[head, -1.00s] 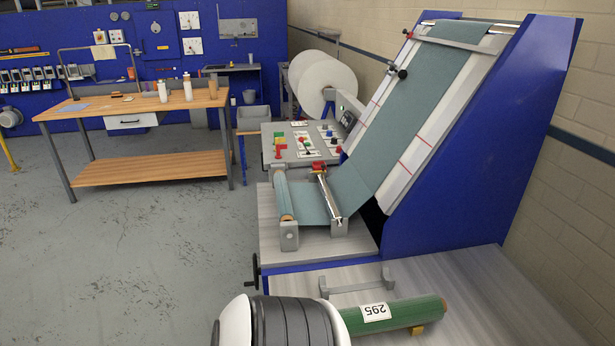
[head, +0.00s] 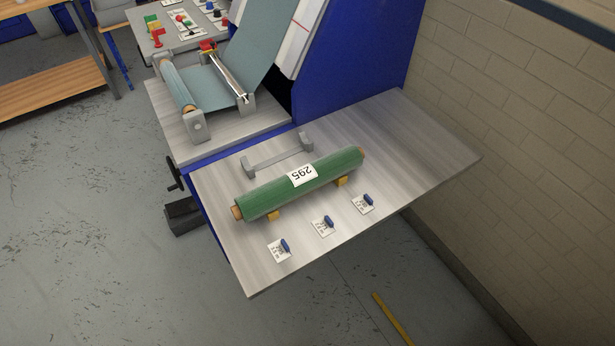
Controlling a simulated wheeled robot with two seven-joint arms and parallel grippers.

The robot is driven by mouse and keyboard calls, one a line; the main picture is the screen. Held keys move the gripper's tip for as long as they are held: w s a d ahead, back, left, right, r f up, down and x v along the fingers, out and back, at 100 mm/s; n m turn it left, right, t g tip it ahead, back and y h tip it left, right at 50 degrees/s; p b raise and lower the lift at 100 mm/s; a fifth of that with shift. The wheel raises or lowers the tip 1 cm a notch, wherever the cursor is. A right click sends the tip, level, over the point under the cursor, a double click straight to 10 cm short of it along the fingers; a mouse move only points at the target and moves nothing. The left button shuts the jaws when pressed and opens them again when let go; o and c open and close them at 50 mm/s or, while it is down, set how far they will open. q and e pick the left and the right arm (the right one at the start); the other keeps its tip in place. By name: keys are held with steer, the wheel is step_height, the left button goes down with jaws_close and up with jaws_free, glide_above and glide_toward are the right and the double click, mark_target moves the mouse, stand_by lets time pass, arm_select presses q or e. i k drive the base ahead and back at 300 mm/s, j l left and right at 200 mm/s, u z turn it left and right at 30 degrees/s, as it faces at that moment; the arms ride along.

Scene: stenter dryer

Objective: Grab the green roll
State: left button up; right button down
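The green roll (head: 330,170) lies on the grey metal table (head: 420,135) in the head view. It has brown core ends and a white label reading 295, which appears upside down. It rests on two small yellow supports (head: 341,182). Neither of my grippers shows in the head view, and nothing is touching the roll.
A grey bracket (head: 278,158) stands just behind the roll. Several white cards with blue pieces (head: 323,226) lie along the table's front edge. The blue machine (head: 355,65) with teal fabric (head: 212,88) stands behind. A brick wall (head: 520,110) closes the right. Floor at front left is clear.

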mark_target(249, 206)
steer(key=j+z, duration=0.8)
steer(key=j, duration=0.25)
steer(key=k+j+z, duration=0.15)
steer(key=j+z, duration=0.25)
steer(key=j, duration=0.1)
